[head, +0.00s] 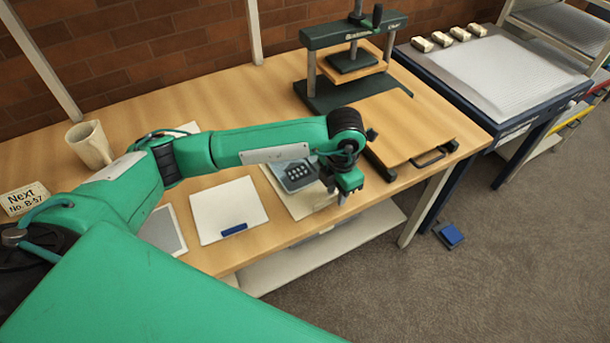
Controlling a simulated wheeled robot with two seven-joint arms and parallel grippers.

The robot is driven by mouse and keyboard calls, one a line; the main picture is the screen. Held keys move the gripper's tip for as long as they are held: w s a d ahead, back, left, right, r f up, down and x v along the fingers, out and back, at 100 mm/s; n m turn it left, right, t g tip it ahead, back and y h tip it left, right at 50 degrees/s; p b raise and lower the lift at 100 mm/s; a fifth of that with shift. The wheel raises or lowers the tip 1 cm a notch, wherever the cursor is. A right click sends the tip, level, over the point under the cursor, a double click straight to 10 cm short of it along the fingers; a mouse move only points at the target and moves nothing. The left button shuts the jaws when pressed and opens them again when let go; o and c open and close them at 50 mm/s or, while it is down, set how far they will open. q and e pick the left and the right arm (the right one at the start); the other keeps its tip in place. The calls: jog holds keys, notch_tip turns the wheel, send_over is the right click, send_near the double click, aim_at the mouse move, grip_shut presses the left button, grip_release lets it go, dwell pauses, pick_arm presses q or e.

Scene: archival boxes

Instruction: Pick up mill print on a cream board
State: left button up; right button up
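I cannot make out a mill picture for certain. A cream board (312,208) lies near the table's front edge, partly hidden by my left arm and gripper. A grey-blue piece with dark dots (297,175) shows over its upper part. A second pale board (215,207) with a blue strip (233,230) lies to its left. A grey panel with a white border (163,230) lies further left, partly behind my arm. My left gripper (339,193) points down at the cream board's right edge; its finger gap and any contact are unclear. My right gripper is out of view.
A green press (352,95) stands at the back. A wooden board with a black handle (408,130) lies right of my gripper. A beige mug (90,145) and a "Next No. B-57" sign (24,198) are at left. A blue-framed table (500,65) stands at right.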

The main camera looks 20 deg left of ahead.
pick_arm(q)
grip_shut()
dwell(0.3)
